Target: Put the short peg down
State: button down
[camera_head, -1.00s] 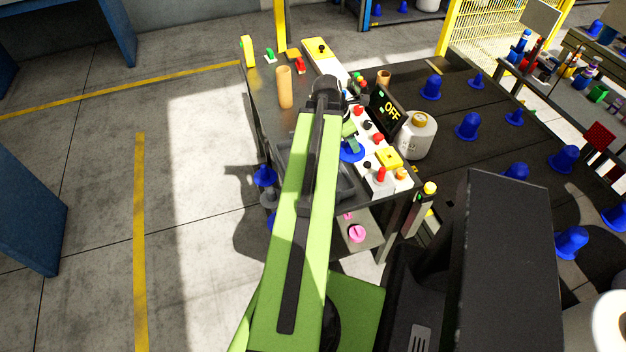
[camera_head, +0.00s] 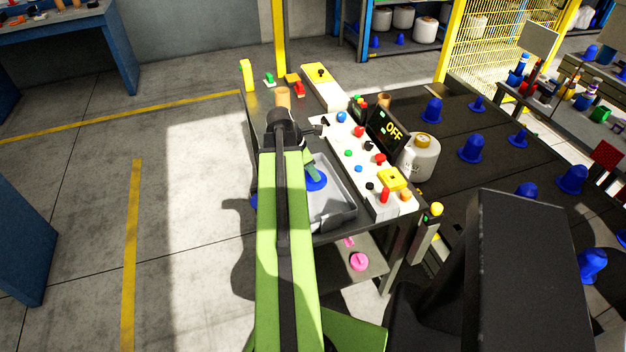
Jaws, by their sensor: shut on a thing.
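My gripper (camera_head: 312,173) reaches down from the black wrist joint and is shut on a blue peg (camera_head: 317,182) with a wide round base. The peg is over the grey tray (camera_head: 346,212) at the front of the dark table. Whether the peg touches the tray floor cannot be told. The jaws are small in view, and my green arm covers the left part of the tray.
A white control panel (camera_head: 365,158) with coloured buttons and an "OFF" screen (camera_head: 393,131) stand right of the tray. A tan tube (camera_head: 283,97) stands behind my wrist. Several blue pegs (camera_head: 470,149) stand on the black surface at right, near a white bobbin (camera_head: 421,157).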

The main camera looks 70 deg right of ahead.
notch_tip(320, 180, down, 4)
jog(key=b, duration=0.3)
jog(key=shift+f, duration=0.1)
jog(key=shift+r, duration=0.25)
jog(key=shift+f, duration=0.2)
jog(key=c, duration=1)
grip_release()
jog(key=shift+c, duration=0.2)
jog(key=shift+r, duration=0.1)
jog(key=p+v, duration=1.1)
jog(key=v, duration=0.1)
